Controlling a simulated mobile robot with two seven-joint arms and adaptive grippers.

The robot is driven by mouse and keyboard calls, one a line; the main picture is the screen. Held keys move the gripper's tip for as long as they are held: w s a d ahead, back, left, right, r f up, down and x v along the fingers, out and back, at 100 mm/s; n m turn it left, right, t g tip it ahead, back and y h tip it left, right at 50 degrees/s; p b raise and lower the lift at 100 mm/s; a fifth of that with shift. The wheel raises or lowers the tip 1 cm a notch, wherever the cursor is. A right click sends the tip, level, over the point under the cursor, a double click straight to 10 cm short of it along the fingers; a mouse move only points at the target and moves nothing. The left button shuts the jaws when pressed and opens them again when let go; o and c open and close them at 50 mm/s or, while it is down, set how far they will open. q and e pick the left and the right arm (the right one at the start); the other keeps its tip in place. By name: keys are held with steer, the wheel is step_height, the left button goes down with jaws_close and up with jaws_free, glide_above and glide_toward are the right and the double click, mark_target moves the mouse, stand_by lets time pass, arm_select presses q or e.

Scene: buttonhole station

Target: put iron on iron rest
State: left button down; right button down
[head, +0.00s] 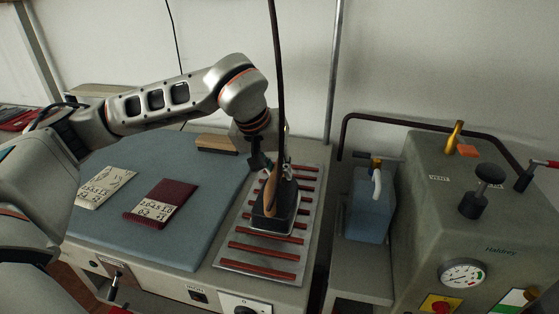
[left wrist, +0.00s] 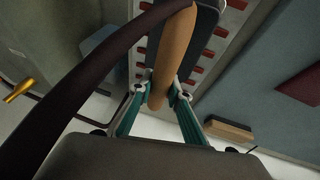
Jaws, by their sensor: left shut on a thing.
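The iron (head: 273,210) has a dark body and a tan wooden handle, and its sole is at the iron rest (head: 258,266), a metal plate with several red-brown bars. From the head view I cannot tell whether it touches the bars or hovers just above them. My left gripper (head: 262,168) is shut on the iron's handle at its far end. In the left wrist view the teal fingers (left wrist: 160,95) close on both sides of the wooden handle (left wrist: 174,50), with the rest's bars (left wrist: 200,62) behind. My right gripper is not in view.
The blue-grey ironing board (head: 205,195) lies left of the rest, with a dark red cloth (head: 150,208), a pale labelled cloth (head: 103,186) and a wooden block (head: 216,144). A dark cord (head: 277,70) hangs over the iron. A grey boiler (head: 470,225) and blue tank (head: 370,208) stand right.

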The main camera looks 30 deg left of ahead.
arm_select(q)
steer(key=shift+w+r, duration=0.1)
steer(key=shift+r, duration=0.2)
steer(key=c, duration=1.9)
jaws_free()
steer(key=shift+f, duration=0.25)
steer(key=d+p+v, duration=0.1)
steer(key=v, duration=1.1)
steer(key=shift+a+p, duration=0.4)
steer(key=shift+r, duration=0.1)
